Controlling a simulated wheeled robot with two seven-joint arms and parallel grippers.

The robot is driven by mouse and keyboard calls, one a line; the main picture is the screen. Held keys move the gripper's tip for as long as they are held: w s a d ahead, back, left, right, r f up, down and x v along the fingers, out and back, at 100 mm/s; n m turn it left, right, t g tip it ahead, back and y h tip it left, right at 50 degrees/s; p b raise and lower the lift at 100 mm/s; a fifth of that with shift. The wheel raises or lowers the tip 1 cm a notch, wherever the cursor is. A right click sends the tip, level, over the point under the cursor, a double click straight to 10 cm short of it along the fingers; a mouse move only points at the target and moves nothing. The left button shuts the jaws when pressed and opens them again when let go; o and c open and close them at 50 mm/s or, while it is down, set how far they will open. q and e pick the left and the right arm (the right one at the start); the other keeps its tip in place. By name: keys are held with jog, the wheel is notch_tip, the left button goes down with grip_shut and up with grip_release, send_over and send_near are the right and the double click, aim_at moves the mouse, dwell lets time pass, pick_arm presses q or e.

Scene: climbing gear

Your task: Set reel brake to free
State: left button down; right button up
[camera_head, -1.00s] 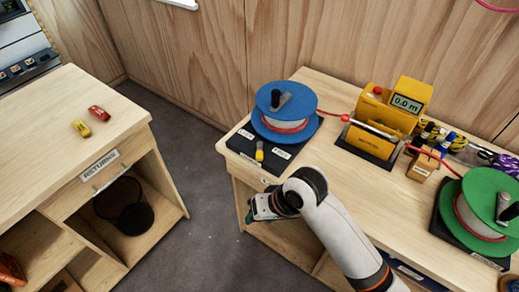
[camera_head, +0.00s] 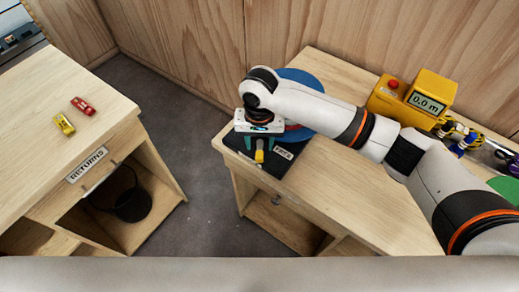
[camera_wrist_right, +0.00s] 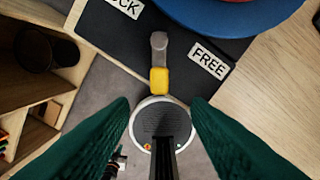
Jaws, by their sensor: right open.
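The brake lever, with a grey stem and yellow tip (camera_head: 259,156), is on the black base (camera_head: 293,146) of the blue reel (camera_head: 304,78). In the right wrist view the lever (camera_wrist_right: 159,80) stands between a partly cut-off label ending in "CK" (camera_wrist_right: 127,7) and the FREE label (camera_wrist_right: 209,62). My right gripper (camera_head: 258,143) is over the base at the lever. In the wrist view its green fingers (camera_wrist_right: 160,112) are open on either side of the yellow tip, with no contact visible. My left gripper is out of view.
The yellow meter (camera_head: 430,93) reads 0.0 m behind my right arm. A green reel (camera_head: 505,187) is mostly hidden at right. A RETURNS cabinet (camera_head: 110,115) with a red and a yellow item on top stands at left, across a floor gap.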

aim_at(263, 155)
jog(key=f, duration=0.4)
jog(key=shift+w, duration=0.4)
notch_tip(263, 155, down, 3)
jog(key=shift+w+r+p, duration=0.15)
jog(key=shift+r+p, duration=0.05)
jog(key=shift+p, duration=0.1)
jog(key=shift+f, duration=0.15)
jog(key=c, duration=0.9)
jog(key=shift+p, duration=0.3)
grip_shut()
jog(key=shift+d+r+n+p, duration=0.2)
jog(key=shift+d+n+p, duration=0.05)
jog(key=shift+n+p, duration=0.35)
jog(key=shift+d+n, duration=0.1)
jog(key=shift+n, duration=0.2)
jog(key=shift+d+f+n+p, duration=0.15)
jog(key=shift+f+n+p, duration=0.05)
jog(key=shift+n+p, duration=0.2)
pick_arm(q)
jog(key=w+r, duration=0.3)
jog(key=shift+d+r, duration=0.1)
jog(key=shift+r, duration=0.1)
pick_arm(e)
jog(key=o, duration=0.9)
grip_release()
